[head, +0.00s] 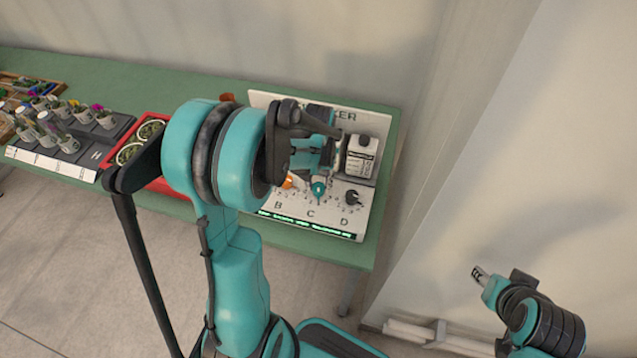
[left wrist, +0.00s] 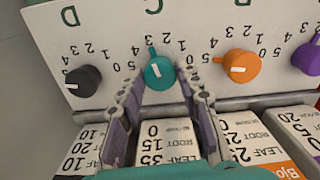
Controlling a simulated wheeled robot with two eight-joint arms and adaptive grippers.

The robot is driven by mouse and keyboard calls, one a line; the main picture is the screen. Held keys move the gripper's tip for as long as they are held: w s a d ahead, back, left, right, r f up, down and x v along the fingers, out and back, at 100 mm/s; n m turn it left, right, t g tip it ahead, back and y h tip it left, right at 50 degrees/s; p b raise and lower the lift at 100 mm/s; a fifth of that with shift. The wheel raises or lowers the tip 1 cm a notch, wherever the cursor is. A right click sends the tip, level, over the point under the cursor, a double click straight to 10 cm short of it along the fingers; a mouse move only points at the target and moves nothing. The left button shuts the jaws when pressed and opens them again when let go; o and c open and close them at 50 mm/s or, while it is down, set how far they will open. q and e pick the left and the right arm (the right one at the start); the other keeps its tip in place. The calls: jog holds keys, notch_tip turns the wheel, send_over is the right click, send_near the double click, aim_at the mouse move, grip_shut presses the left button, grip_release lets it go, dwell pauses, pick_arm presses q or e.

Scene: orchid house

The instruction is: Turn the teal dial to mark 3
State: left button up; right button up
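The teal dial (left wrist: 159,76) sits under letter C on the white panel, its tab pointing toward the top of the left wrist view. Which number it points at I cannot read surely. It also shows in the head view (head: 318,189). My left gripper (left wrist: 160,84) is open, one fingertip on each side of the teal dial, with gaps visible. In the head view my left gripper (head: 318,174) is over the panel, partly hidden by its own wrist. My right gripper (head: 479,273) is off at the lower right, away from the table; its opening is too small to judge.
A black dial (left wrist: 82,80), an orange dial (left wrist: 240,64) and a purple dial (left wrist: 307,58) flank the teal one. A red tray (head: 148,128) and potted plants are at left on the green table (head: 190,86).

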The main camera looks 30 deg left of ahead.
aim_at(319, 187)
pick_arm(q)
jog(key=o, duration=0.3)
notch_tip(319, 187, up, 12)
dwell(0.5)
dwell(0.3)
jog(key=s+d+m+t, duration=0.1)
jog(key=s+d+t, duration=0.1)
jog(key=s+d, duration=0.1)
jog(key=s+d+m+t, duration=0.1)
jog(key=s+d+t, duration=0.1)
jog(key=s+d, duration=0.2)
jog(key=s+d+r+m+t, duration=0.1)
jog(key=s+d+m+t, duration=0.1)
jog(key=s+d+t, duration=0.1)
jog(key=shift+s+d+r, duration=0.1)
jog(key=shift+s+d, duration=0.2)
jog(key=shift+s, duration=0.6)
